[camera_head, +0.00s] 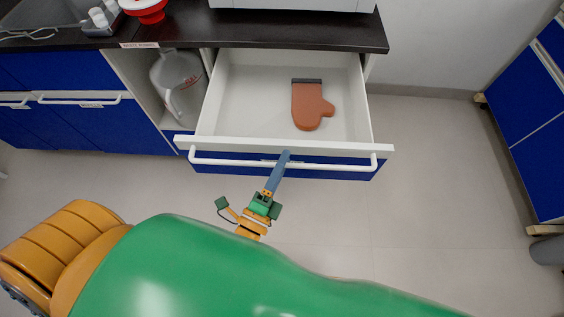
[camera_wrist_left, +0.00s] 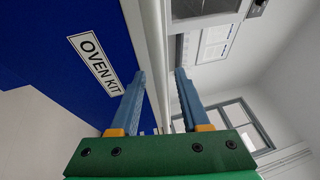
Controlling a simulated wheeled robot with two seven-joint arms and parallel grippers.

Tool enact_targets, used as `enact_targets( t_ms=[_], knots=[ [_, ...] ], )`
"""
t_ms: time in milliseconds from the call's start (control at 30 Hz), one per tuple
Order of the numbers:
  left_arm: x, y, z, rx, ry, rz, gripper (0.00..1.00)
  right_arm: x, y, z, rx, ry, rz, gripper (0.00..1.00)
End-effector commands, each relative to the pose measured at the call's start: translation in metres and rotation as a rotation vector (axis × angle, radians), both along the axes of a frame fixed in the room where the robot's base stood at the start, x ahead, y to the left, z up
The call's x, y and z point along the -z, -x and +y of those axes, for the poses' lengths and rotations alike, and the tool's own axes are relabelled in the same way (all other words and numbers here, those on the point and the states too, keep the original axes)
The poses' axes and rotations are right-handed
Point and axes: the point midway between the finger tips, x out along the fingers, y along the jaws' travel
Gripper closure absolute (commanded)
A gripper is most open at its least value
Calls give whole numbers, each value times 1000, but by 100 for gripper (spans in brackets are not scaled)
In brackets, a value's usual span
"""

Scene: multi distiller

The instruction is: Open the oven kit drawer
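The oven kit drawer (camera_head: 232,97) is pulled well out from under the dark counter in the head view. Its blue front carries a long white handle (camera_head: 225,162). My left gripper (camera_head: 284,157) is at the middle of this handle. The "OVEN KIT" label (camera_wrist_left: 95,66) shows on the blue front beside the fingers. A brown oven mitt (camera_head: 310,108) lies inside the drawer. My right gripper is not in view.
An open compartment left of the drawer holds a clear jug (camera_head: 180,85). Blue cabinets (camera_head: 75,125) stand farther left, and another blue cabinet (camera_head: 530,110) stands at the right. The floor (camera_head: 440,170) right of the drawer is clear. The counter (camera_head: 290,30) overhangs the drawer's back.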

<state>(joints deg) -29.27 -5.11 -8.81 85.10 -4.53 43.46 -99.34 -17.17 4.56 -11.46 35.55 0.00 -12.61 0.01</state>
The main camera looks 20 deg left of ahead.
Motion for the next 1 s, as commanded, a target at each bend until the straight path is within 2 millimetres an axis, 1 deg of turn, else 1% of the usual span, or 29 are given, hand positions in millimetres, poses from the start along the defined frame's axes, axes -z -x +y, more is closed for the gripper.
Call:
enact_targets(
  t_ms=[100, 167, 400, 500, 600, 933, 1000],
  knots=[
    [0, 0, 0, 0, 0, 0, 54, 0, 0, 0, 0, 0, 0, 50],
    [2, 4, 1, 0, 0, 1, 54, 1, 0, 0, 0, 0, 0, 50],
    [13, 52, 6, 0, 0, 4, 54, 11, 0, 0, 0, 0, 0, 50],
    [14, 65, 8, 0, -1, 3, 54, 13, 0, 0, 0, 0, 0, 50],
    [13, 70, 8, 0, -1, 1, 54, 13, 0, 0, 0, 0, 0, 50],
    [13, 69, 8, 0, 0, 0, 54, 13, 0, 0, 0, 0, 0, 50],
    [18, 68, 8, 9, 23, 27, 54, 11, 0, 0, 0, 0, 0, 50]
  ],
)
